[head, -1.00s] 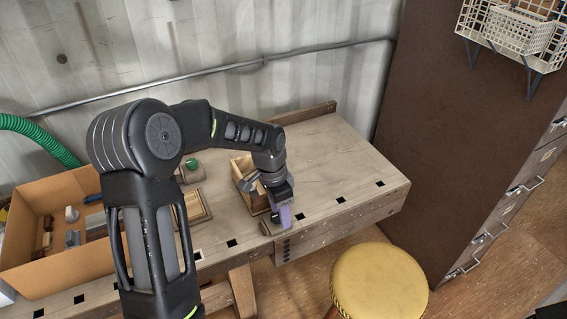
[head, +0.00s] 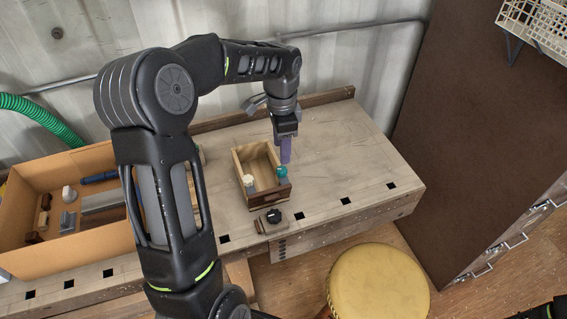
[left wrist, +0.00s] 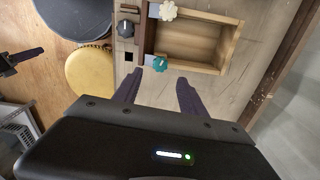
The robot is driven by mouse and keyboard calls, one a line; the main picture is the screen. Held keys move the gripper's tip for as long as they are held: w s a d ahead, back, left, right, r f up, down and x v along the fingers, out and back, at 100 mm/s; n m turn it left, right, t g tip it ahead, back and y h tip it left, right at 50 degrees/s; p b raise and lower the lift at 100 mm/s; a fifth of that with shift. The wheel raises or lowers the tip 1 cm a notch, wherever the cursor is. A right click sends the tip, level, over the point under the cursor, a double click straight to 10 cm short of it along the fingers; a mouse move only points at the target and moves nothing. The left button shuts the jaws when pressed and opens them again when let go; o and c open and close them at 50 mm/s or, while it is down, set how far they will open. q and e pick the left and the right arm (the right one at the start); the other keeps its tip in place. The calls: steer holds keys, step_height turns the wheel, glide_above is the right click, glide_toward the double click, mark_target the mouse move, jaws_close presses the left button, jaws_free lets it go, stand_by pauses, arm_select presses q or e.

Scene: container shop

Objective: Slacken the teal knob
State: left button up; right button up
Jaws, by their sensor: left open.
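The teal knob (head: 281,172) sits at the right front corner of a small open wooden box (head: 241,160) on the bench. It also shows in the left wrist view (left wrist: 160,63), just beyond my fingertips. A cream knob (head: 248,181) is at the box's left front corner. My left gripper (head: 285,158) points down at the right side of the box, close behind the teal knob. Its fingers are apart with nothing seen between them in the left wrist view (left wrist: 156,86). A dark gripper-like shape (left wrist: 14,62), probably my right gripper, is at that view's left edge; its jaws are unclear.
A black knob (head: 273,215) on a small wooden block is in front of the box at the bench edge. A cardboard box (head: 100,244) of parts stands at left. A yellow stool (head: 378,283) is in front. The bench right of the box is clear.

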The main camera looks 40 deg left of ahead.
mark_target(282, 169)
arm_select(q)
steer(key=shift+f+p, duration=0.8)
steer(key=shift+f, duration=3.15)
steer(key=shift+c, duration=0.3)
jaws_close()
